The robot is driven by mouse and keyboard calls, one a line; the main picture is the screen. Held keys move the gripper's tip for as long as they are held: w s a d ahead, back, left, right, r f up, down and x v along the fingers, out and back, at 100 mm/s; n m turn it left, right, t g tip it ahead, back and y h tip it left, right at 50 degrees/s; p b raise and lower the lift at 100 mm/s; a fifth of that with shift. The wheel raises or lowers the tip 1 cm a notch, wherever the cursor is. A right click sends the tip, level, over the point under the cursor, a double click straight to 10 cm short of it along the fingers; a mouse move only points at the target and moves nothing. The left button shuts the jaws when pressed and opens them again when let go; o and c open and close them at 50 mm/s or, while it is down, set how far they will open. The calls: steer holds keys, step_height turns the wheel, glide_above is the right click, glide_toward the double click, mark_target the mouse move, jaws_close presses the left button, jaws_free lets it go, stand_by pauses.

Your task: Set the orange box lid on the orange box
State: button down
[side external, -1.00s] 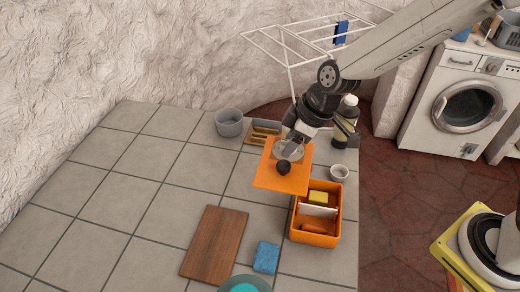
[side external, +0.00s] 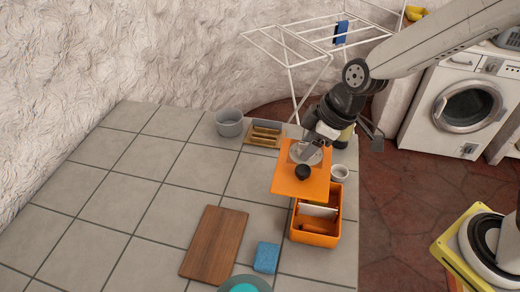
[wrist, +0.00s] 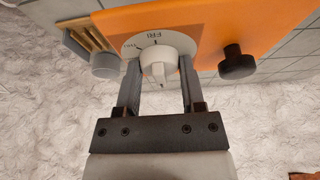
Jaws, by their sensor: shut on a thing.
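The orange box lid (side external: 290,181) is a flat square plate held above the counter, partly over the back of the orange box (side external: 317,238). It fills the top of the wrist view (wrist: 215,22). The lid has a black knob (side external: 302,172) and a pale round dial with a white knob (wrist: 158,64). My gripper (wrist: 160,80) is shut on the lid's white knob. The box stands open below, with a white divider (side external: 317,211) and orange walls showing; the lid hides its back part.
A brown board (side external: 214,246) and a blue sponge (side external: 266,257) lie left of the box. A teal round thing (side external: 244,286) is at the front edge. A grey pot (side external: 229,123), a cutlery tray (side external: 264,134) and a white cup (side external: 339,173) stand behind. The left tiles are free.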

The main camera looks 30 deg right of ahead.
mark_target(326, 176)
steer(key=shift+s, duration=0.1)
steer(key=shift+s+d+r, duration=0.15)
steer(key=shift+s+d, duration=0.1)
steer(key=shift+s, duration=0.5)
steer(key=shift+s+d+r, duration=0.15)
steer(key=shift+s+d, duration=0.1)
steer(key=shift+s, duration=0.55)
steer(key=shift+s+d+r, duration=0.15)
steer(key=shift+s+d, duration=0.1)
steer(key=shift+s, duration=0.5)
steer(key=shift+f, duration=0.15)
steer(key=shift+f, duration=3.3)
steer(key=shift+f, duration=1)
steer(key=shift+c, duration=0.5)
jaws_free()
